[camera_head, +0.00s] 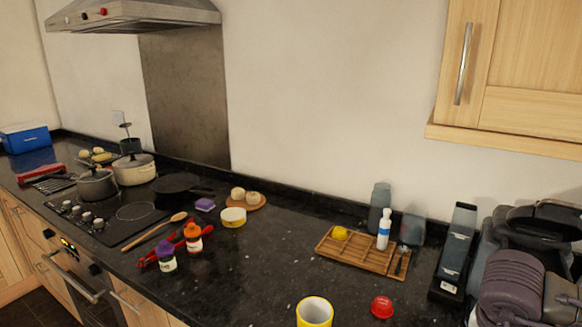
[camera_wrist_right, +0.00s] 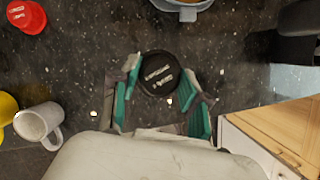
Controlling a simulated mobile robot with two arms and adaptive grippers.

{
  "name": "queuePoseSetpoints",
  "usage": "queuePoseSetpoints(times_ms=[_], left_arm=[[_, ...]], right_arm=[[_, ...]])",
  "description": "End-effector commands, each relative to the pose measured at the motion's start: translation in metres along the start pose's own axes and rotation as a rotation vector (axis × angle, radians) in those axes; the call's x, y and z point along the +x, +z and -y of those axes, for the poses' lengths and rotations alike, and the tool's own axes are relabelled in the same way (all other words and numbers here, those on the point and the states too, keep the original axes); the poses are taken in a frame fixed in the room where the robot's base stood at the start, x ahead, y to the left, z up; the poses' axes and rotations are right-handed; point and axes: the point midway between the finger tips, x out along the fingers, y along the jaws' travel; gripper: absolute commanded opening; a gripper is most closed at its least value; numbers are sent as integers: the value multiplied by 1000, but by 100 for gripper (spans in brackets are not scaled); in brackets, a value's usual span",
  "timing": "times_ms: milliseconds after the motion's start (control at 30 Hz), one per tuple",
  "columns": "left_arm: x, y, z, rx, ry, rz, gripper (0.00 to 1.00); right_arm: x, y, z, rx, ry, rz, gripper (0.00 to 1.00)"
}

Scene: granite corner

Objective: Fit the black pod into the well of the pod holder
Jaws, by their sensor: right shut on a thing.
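In the right wrist view, my right gripper (camera_wrist_right: 160,90) has its teal-lined fingers on either side of a round black pod (camera_wrist_right: 159,72) with pale lettering on top. It is shut on the pod, above the dark counter. A grey-blue rim with something brown inside (camera_wrist_right: 186,8) is cut off at the top edge; I cannot tell whether this is the pod holder. The head view does not clearly show the black pod, the holder's well or my right fingertips. My left gripper is in neither view.
A red pod-like cup (camera_head: 382,307) stands near a yellow mug (camera_head: 314,313) at the counter front. A wooden tray (camera_head: 350,253) holds a white bottle (camera_head: 384,229) and a lemon (camera_head: 340,233). A dark upright object (camera_head: 457,240) stands at right. A wooden cupboard (camera_head: 510,75) overhangs.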

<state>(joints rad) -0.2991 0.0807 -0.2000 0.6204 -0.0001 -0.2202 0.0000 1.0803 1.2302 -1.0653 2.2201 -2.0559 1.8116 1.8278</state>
Motion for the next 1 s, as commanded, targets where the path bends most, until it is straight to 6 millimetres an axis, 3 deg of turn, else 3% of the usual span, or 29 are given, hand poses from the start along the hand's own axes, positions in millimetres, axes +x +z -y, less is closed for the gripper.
queuePoseSetpoints(times_ms=[300,1000], left_arm=[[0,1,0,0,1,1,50],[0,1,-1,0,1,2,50]], right_arm=[[-3,-31,-23,-762,318,0,25],[-22,-80,-60,-2162,904,1,25]])
